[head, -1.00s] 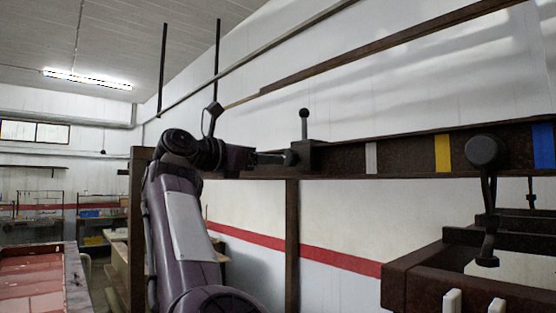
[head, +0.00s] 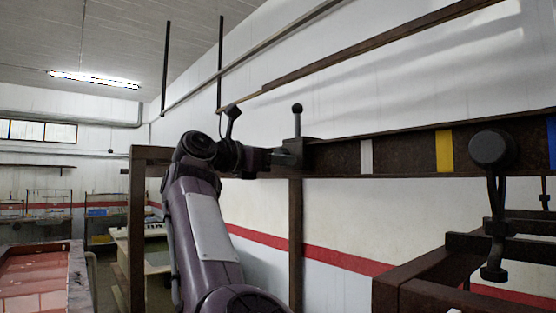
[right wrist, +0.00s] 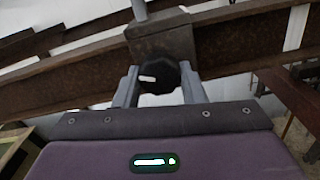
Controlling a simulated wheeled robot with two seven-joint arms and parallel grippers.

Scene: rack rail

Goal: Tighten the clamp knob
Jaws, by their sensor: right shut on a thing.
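The clamp (head: 308,152) is a dark block on the brown rail, with an upright ball-topped post (head: 297,120). In the right wrist view the clamp block (right wrist: 160,38) stands behind a black round knob (right wrist: 160,75) with a white mark on its face. My right gripper (right wrist: 158,88) has one grey finger on each side of the knob and is shut on it. In the head view my right gripper (head: 283,159) reaches the clamp's left side and mostly hides the knob. My left gripper is not in view.
The rail (head: 400,148) runs right with a grey band (head: 366,156), a yellow band (head: 444,150) and a blue band. A dark round-headed fitting (head: 492,150) stands at the right, above a brown frame (head: 400,285). A red-topped table (head: 35,280) is at lower left.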

